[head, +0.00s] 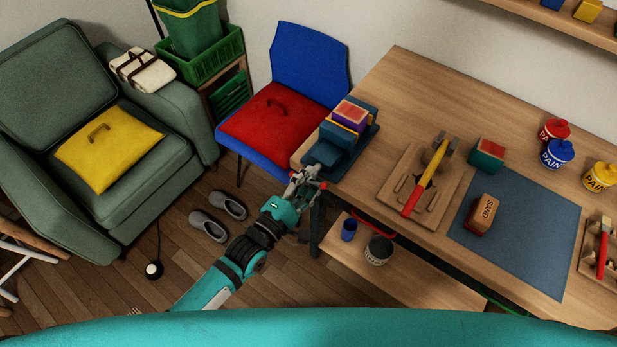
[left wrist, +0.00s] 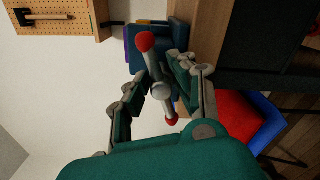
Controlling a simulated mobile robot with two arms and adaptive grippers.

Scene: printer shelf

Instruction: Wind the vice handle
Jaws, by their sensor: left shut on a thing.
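The blue vice (head: 335,148) is at the left end of the workbench, with a red and purple block and a yellow strip showing at its jaws. Its grey handle bar (left wrist: 154,65) has a red ball at each end and slants between my fingers in the left wrist view. Part of the vice (left wrist: 174,38) shows behind it. My left gripper (head: 307,181) is at the vice's front, with one red ball beside its fingertips. In the left wrist view, the left gripper (left wrist: 158,88) is shut on the handle, a finger on each side. My right gripper is not in view.
A blue chair (head: 310,58) stands behind the vice. A lower shelf (head: 415,280) holds two pots.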

